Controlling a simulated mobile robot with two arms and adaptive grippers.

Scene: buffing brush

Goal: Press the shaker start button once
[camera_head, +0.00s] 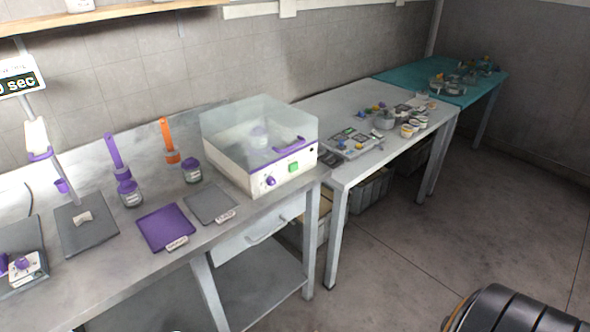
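The shaker (238,170) is a white box with a clear cover, standing on the near grey table left of the picture's middle. A green square button (293,167) is on its front panel, towards the right. A purple knob (270,181) is on the same panel, to the left of the button. A purple handle (288,144) is on the front of the cover, which looks closed. A jar (258,136) shows dimly through the cover. Neither of my grippers is in view, and nothing touches the button.
A purple mat (155,236) and a grey mat (204,202) lie left of the shaker. Two jars (130,196) (192,172) stand behind them, near purple and orange tools. A second table (355,172) holds several small items. Floor in front (400,255) is clear.

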